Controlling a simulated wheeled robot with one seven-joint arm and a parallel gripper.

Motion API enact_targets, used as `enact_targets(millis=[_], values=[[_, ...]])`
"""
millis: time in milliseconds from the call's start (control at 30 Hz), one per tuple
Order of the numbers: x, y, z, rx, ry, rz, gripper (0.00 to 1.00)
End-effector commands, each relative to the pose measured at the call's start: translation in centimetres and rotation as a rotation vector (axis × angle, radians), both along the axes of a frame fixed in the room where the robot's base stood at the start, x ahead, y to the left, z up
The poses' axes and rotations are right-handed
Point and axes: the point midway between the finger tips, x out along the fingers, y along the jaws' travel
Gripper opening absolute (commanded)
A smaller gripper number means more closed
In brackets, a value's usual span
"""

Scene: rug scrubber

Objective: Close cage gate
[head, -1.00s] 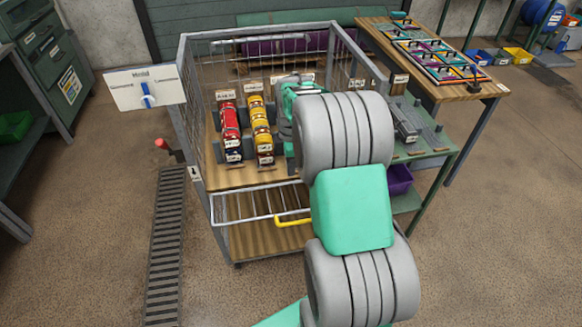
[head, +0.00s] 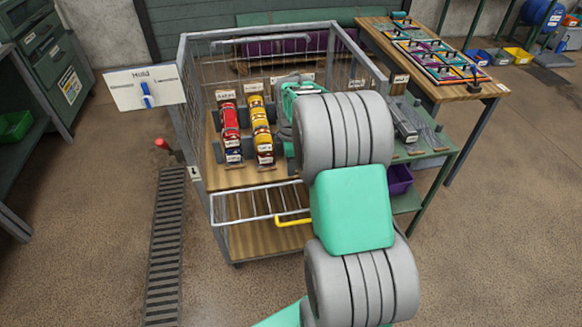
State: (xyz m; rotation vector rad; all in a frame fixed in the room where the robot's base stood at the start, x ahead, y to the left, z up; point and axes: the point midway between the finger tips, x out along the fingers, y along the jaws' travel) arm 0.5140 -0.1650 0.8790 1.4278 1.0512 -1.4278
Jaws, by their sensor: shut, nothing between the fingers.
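The wire cage (head: 208,92) stands on a cart in the middle, its upper front open. A low wire panel, which looks like the gate (head: 250,206), sits across the front below the upper wooden shelf. A yellow handle (head: 292,222) shows at its right, partly behind my arm. Whether the panel hangs down or sticks out is hard to tell. My arm rises in front of the cage's right side and hides that part of the gate. My arm's far teal section is at the cage's opening; the gripper fingers are hidden behind my arm.
Red and yellow rolls (head: 262,130) stand on the cage's upper shelf. A red-knobbed lever (head: 162,144) sticks out at the left post, below a white sign with a blue switch (head: 147,96). A green side table (head: 432,140) stands right. Floor at front left is clear, with a drain grate (head: 166,245).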

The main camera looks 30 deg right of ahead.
Motion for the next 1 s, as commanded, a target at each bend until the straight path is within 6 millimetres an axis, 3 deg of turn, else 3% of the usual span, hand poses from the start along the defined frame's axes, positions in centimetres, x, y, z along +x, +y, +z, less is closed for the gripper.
enact_targets(millis=[100, 500, 767, 867, 1000], values=[[0.0, 0.0, 0.0, 0.000, 0.000, 0.000, 0.01], [0.0, 0.0, 0.0, 0.000, 0.000, 0.000, 0.34], [0.0, 0.0, 0.1, 0.000, -0.001, 0.000, 0.34], [0.1, 0.0, 1.1, -0.001, -0.003, 0.000, 0.34], [0.1, 0.0, 4.0, -0.001, -0.005, 0.000, 0.34]])
